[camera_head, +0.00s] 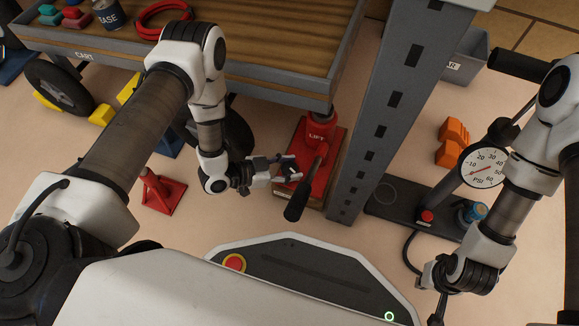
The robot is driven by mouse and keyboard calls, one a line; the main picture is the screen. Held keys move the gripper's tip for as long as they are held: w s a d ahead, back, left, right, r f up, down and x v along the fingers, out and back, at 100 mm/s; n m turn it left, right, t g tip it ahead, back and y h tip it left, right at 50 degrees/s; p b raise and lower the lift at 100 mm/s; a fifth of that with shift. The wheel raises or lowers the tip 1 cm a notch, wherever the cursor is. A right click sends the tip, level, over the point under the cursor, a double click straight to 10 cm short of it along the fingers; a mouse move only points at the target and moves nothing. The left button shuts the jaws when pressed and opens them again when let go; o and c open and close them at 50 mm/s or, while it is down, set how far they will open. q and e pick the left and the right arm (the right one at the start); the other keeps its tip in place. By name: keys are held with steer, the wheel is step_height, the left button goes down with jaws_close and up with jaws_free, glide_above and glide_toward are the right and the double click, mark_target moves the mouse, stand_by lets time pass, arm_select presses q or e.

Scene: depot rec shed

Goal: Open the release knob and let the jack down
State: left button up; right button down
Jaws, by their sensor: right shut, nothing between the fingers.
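The red jack (324,133) stands on its red base under the cart's right front corner, on a wooden board (332,178). Its lever slants toward me and ends in a black grip (297,201). I cannot make out the release knob; it may be hidden by my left gripper or the lever. My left gripper (293,169) is beside the lever, over the left side of the jack's base. Its fingers look apart, with nothing clearly between them. My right gripper (437,318) is shut and empty at the lower right, away from the jack, partly cut by the frame edge.
The cart (190,58) carries a grease can (108,14) and a red hose coil (162,18). A grey post (385,110) rises close right of the jack. A pump with a gauge (484,168), orange chocks (452,143) and a red stand (162,192) are on the floor.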

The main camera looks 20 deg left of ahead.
arm_select(q)
steer(key=shift+c, duration=1.4)
steer(key=n+t+y+p, duration=0.1)
steer(key=p, duration=0.1)
steer(key=n+t+y+p, duration=0.1)
steer(key=n+y+p, duration=0.1)
steer(key=shift+d+r+n+t+p, duration=0.1)
steer(key=shift+r+n+t+p, duration=0.2)
steer(key=shift+t+p, duration=0.1)
steer(key=shift+f+n+t+y, duration=0.3)
steer(key=shift+n+y, duration=0.2)
steer(key=shift+y, duration=0.2)
steer(key=o, duration=1.2)
steer(key=shift+c, duration=0.2)
steer(key=v, duration=1.2)
steer(key=shift+f, duration=0.1)
